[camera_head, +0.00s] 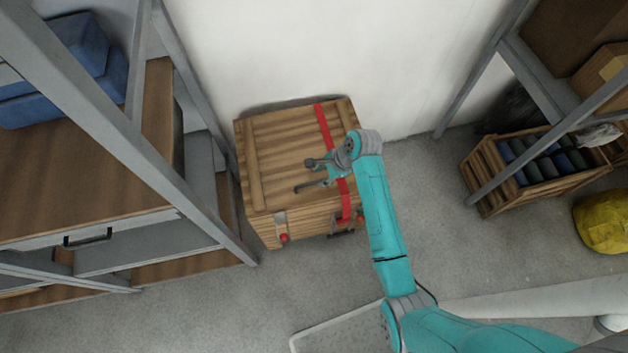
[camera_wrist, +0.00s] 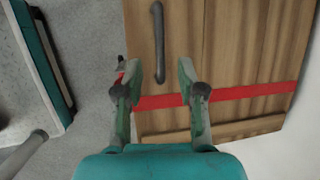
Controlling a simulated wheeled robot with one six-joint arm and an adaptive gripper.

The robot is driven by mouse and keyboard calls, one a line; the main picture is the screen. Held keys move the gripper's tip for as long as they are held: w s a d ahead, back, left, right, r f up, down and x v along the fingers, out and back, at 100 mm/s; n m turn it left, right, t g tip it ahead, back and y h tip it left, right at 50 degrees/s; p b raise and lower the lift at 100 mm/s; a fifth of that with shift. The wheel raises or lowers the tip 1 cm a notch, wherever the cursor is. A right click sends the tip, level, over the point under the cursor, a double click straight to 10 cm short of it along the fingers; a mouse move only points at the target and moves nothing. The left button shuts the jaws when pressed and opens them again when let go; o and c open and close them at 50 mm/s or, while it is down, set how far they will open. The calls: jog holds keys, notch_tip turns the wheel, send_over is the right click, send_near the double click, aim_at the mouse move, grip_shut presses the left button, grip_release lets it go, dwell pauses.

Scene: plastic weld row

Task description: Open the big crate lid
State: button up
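The big wooden crate (camera_head: 300,222) stands against the white wall, and its plank lid (camera_head: 272,150) lies flat and closed on it. A red strap (camera_head: 325,125) runs across the lid from back to front; it also shows in the wrist view (camera_wrist: 240,93). In the wrist view a dark bar handle (camera_wrist: 158,35) sits on the lid near its front edge. My gripper (camera_head: 319,173) is open above the lid. In the wrist view its fingertips (camera_wrist: 160,72) are spread and empty, with the handle just beyond the gap. I cannot tell the height above the lid.
Metal shelving with a drawer unit (camera_head: 90,235) stands close on the left. A crate of bottles (camera_head: 540,165) and a yellow sack (camera_head: 605,220) are on the right. Grey floor (camera_head: 420,180) is clear right of the big crate. Red-tipped latches (camera_head: 283,237) are on the crate front.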

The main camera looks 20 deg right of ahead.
aim_at(312, 183)
jog(key=shift+x, duration=3.1)
grip_shut()
